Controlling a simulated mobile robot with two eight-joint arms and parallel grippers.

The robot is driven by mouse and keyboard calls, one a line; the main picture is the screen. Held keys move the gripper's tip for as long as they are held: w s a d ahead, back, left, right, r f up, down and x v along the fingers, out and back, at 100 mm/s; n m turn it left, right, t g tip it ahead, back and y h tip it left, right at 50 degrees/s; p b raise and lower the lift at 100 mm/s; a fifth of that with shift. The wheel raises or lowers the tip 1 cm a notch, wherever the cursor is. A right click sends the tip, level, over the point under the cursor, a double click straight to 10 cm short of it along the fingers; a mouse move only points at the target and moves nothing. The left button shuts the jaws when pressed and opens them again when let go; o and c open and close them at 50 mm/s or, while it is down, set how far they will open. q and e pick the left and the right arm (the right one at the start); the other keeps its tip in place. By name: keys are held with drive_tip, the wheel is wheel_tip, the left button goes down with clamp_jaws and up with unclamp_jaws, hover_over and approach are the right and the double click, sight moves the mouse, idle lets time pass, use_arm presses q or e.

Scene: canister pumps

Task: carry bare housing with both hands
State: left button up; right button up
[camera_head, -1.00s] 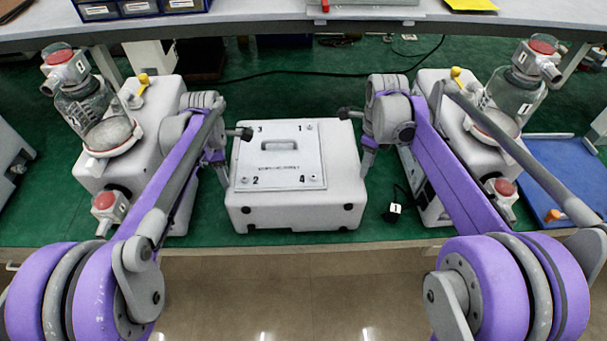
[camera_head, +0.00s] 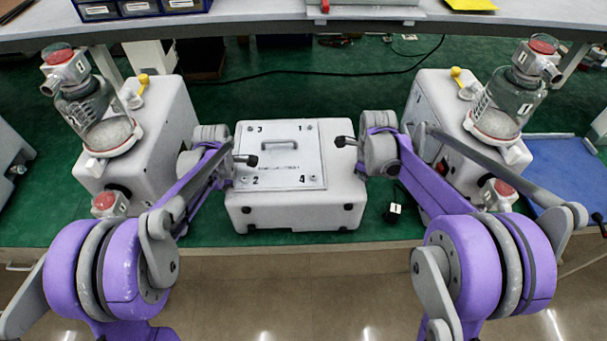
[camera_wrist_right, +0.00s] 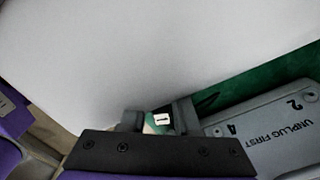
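The bare housing (camera_head: 297,212) is a white box resting on the green surface between my arms. Its grey lid (camera_head: 280,182) has a handle and corner numbers. My left gripper (camera_head: 229,182) is at the housing's left side, largely hidden behind its own arm; its fingers cannot be made out. My right gripper (camera_head: 362,170) is close to the right side; contact cannot be told. In the right wrist view its two fingers (camera_wrist_right: 158,118) stand apart, with green surface and a tag marked 1 seen between them. The lettered lid (camera_wrist_right: 265,135) shows at right there.
White pumps with glass jars stand left (camera_head: 150,140) and right (camera_head: 440,130), close outside my arms. A plug tagged 1 (camera_head: 395,209) lies right of the housing. A blue mat (camera_head: 560,175) is at far right. A shelf (camera_head: 250,28) spans the back.

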use_arm(q)
drive_tip(key=c, duration=0.5)
use_arm(e)
clamp_jaws()
use_arm(q)
clamp_jaws()
idle(0.4)
